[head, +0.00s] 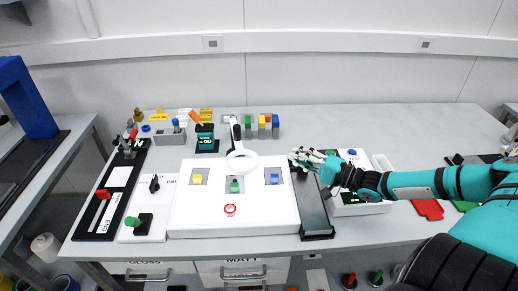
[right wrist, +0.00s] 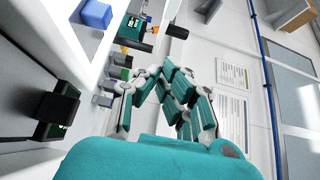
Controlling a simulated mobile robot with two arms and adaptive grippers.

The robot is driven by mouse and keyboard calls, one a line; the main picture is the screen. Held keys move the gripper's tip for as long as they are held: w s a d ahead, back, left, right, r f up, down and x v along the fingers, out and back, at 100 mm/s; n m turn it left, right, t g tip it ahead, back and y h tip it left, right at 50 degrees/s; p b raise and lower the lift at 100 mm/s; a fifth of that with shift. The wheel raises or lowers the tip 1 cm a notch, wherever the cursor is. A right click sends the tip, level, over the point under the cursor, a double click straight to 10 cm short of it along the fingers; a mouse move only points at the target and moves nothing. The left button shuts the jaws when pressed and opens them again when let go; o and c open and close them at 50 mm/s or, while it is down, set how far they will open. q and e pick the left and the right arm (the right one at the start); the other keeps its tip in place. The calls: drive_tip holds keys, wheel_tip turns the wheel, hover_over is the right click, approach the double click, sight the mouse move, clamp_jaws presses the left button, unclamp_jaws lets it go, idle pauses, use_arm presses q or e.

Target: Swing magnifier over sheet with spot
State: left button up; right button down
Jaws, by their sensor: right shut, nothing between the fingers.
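The magnifier (head: 242,164) has a pale round lens on a black and white arm (head: 235,133). The lens hangs over the back edge of the white light panel (head: 265,216). On the panel, a yellow block (head: 198,179), a green block (head: 235,186) and a blue block (head: 274,178) sit on grey squares. No spot can be made out on any sheet. My right gripper (head: 303,158) is shut and empty, right of the panel's back right corner and apart from the lens. Its fingers fill the middle of the right wrist view (right wrist: 165,72). My left gripper is out of view.
A dark strip (head: 312,208) runs along the panel's right side. A black tray with a red knob (head: 101,194) is at left. The table's back right is clear.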

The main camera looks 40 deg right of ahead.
drive_tip(key=b, duration=0.1)
approach(238, 137)
drive_tip(key=w+d+f, duration=0.2)
drive_tip(key=w+d, duration=0.1)
drive_tip(key=a, duration=0.1)
drive_tip(key=w+a+p, duration=0.1)
drive_tip(key=a, duration=0.1)
drive_tip(key=shift+w+a+f, duration=0.1)
drive_tip(key=shift+w+a, duration=0.1)
drive_tip(key=shift+a, duration=0.1)
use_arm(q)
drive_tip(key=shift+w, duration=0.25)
use_arm(e)
drive_tip(key=shift+a, duration=0.1)
drive_tip(key=shift+f, duration=0.1)
